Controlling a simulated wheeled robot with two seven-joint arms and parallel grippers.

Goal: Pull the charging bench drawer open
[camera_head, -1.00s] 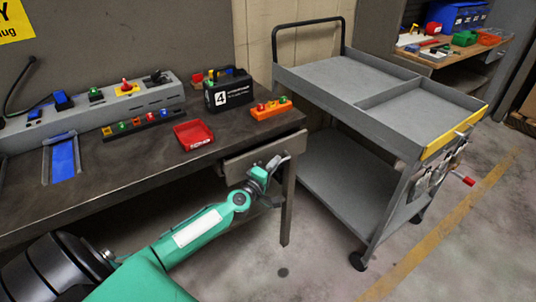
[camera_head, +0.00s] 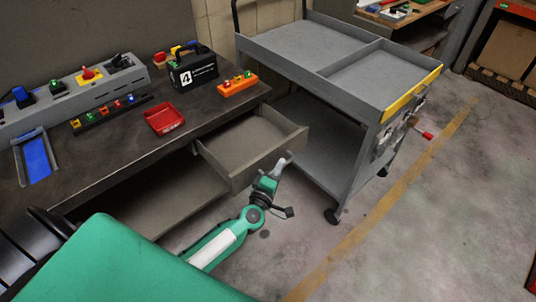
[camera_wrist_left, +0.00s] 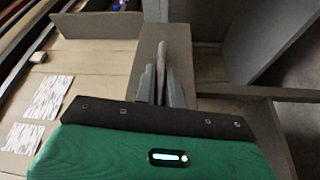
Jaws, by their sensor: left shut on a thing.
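The charging bench (camera_head: 110,165) has its grey drawer (camera_head: 243,182) standing out from under the right end of the top. The drawer's inside shows and looks empty. My left gripper (camera_head: 283,163) is at the front of the drawer, shut on its handle. The handle is mostly hidden by the gripper in the head view. In the left wrist view, the gripper's fingers (camera_wrist_left: 160,88) are closed together around a thin upright part. My right gripper is not in view.
A grey two-tier cart (camera_head: 330,90) stands just right of the drawer, with a narrow gap between them. A black box marked 4 (camera_head: 192,70), a red tray (camera_head: 164,119) and an orange button block (camera_head: 238,84) sit on the bench top. Floor in front is clear.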

